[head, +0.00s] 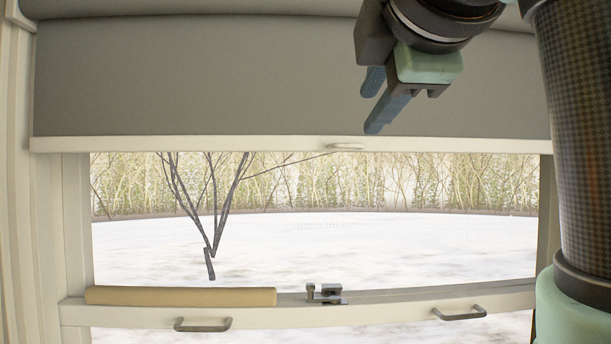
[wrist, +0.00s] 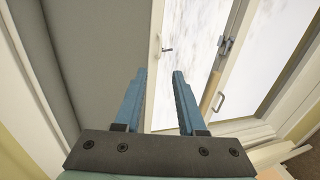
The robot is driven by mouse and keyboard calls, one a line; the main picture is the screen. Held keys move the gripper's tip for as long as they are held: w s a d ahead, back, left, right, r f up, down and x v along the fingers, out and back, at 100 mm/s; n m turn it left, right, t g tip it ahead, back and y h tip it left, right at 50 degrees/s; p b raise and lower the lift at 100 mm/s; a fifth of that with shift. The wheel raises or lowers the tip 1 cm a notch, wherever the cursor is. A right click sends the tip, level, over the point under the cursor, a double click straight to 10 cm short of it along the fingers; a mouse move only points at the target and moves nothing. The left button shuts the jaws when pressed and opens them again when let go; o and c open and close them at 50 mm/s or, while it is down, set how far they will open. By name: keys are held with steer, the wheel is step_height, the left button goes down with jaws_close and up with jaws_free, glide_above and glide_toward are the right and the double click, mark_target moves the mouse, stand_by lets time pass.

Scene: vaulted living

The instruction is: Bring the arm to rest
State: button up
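My gripper (head: 373,103) shows at the upper right of the head view, in front of the grey roller blind (head: 190,80). Its two blue fingers point down and to the left. In the wrist view my gripper (wrist: 161,72) has its fingers apart with a gap between them, and nothing is held in the gap. My arm comes in from the right side of the head view. The blind's pale bottom bar (head: 250,145) hangs across the upper part of the window, with a small handle (head: 345,147) on it.
Below the blind, the window sash rail (head: 400,305) carries two metal handles (head: 203,325) and a latch (head: 325,293). A tan strip (head: 180,296) lies along the rail's left part. The window frame's left side (head: 75,220) is pale. Snowy ground and bare branches show through the glass.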

steer(key=w+a+f+m+t+y+b, duration=0.2)
steer(key=a+f+m+t+b, duration=0.35)
steer(key=f+m, duration=0.3)
steer(key=s+a+f+m+t+h+b, duration=0.1)
steer(key=s+a+f+m+t, duration=0.1)
steer(key=s+m, duration=0.3)
steer(key=s+a+f+m+t+h+b, duration=0.1)
steer(key=s+f+m+t, duration=0.3)
steer(key=s, duration=0.5)
steer(key=shift+a+f+m+t+b, duration=0.35)
steer(key=shift+a+f+t+b, duration=0.15)
steer(key=shift+a, duration=0.2)
